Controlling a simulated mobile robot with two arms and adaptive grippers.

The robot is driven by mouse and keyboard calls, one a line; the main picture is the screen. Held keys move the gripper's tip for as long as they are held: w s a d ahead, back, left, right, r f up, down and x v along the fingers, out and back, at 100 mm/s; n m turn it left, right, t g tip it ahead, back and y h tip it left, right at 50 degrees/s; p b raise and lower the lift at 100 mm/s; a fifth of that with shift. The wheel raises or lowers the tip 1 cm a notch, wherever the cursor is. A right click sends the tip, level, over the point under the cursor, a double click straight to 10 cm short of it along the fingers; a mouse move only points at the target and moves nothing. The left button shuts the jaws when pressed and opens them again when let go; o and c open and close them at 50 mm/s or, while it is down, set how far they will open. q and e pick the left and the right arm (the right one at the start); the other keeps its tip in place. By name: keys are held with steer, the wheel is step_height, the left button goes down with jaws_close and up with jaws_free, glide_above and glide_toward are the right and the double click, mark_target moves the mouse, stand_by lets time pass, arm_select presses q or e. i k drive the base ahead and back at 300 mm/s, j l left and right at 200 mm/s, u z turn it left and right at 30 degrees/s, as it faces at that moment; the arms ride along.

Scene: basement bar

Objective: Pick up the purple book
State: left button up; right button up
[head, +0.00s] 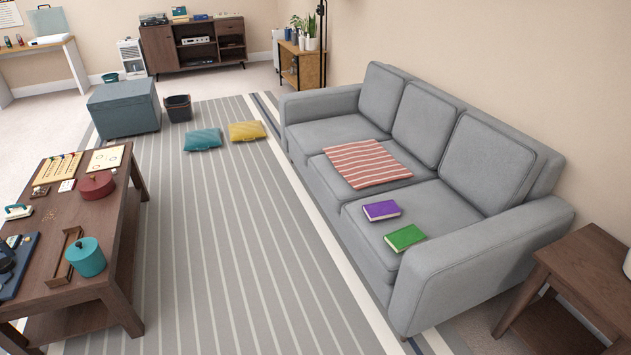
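The purple book (381,210) lies flat on the seat of the grey sofa (345,131), near the front edge of the seat. A green book (405,238) lies flat just in front of it and to the right, apart from it. A red striped cloth (366,164) lies on the middle seat cushion behind the purple book. Neither of my grippers shows in the head view.
A wooden coffee table (112,226) with several items stands at the left. A wooden side table (592,258) stands by the sofa's near arm. Two cushions (203,139) (246,131) lie on the striped rug (235,240), whose middle is clear.

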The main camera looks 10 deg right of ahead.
mark_target(375, 212)
steer(key=i+u, duration=0.2)
steer(key=i, duration=1.8)
steer(key=i+z, duration=0.5)
steer(key=i+j+z, duration=0.25)
steer(key=z, duration=0.2)
steer(key=i+j+z, duration=0.7)
steer(key=j+z, duration=0.25)
steer(key=i+j+z, duration=0.2)
steer(key=z, duration=0.2)
steer(key=i+j+z, duration=0.15)
steer(key=j+z, duration=0.3)
steer(key=i+j+z, duration=0.1)
steer(key=j+z, duration=0.75)
steer(key=i+l, duration=0.05)
steer(key=l, duration=0.05)
